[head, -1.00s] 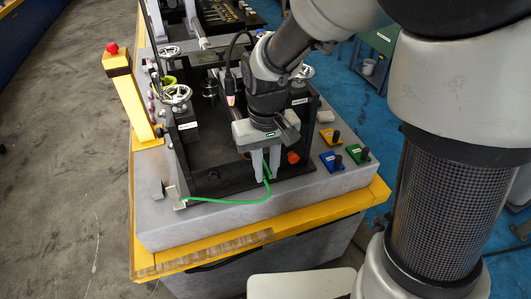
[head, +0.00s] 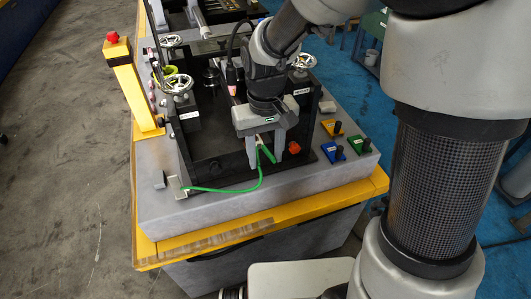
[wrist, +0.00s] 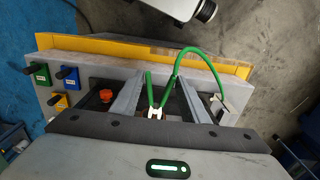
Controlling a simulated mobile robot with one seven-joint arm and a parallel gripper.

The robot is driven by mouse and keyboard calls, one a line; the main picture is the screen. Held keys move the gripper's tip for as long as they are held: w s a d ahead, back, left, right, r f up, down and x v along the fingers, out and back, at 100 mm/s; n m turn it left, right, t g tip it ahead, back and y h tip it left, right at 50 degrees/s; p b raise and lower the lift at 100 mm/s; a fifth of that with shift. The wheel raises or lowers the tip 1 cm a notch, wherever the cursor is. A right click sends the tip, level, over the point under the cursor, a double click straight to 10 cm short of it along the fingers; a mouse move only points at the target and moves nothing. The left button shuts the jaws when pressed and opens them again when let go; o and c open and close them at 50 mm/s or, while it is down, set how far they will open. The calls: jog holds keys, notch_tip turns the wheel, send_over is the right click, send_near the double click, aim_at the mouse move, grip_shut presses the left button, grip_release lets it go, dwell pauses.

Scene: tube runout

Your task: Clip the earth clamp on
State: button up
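The green earth clamp (head: 264,151) is at the front of the black rig frame, its green handles and pale jaw showing between my fingers. It also shows in the wrist view (wrist: 155,112). Its green cable (head: 225,190) runs left to a small metal bracket (head: 178,188) at the frame's front left corner. My gripper (head: 266,158) is open around the clamp, with a visible gap on both sides in the wrist view (wrist: 163,82). I cannot tell what the clamp's jaw grips, as my gripper hides part of it.
A red-orange knob (head: 294,148) is close to the right finger. Blue, green and yellow switch plates (head: 333,152) lie to the right. Handwheels (head: 178,84) stand on the rig. A yellow post with a red button (head: 113,37) stands at the left. The grey front ledge is mostly clear.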

notch_tip(320, 180, up, 17)
jog(key=shift+r, duration=0.2)
dwell(0.4)
jog(key=shift+s+d, duration=0.1)
jog(key=s+d+m+t, duration=0.3)
jog(key=s+d+t, duration=0.2)
jog(key=s+d, duration=0.6)
jog(key=shift+s+f+t, duration=0.3)
jog(key=shift+s, duration=0.3)
jog(key=shift+d, duration=0.1)
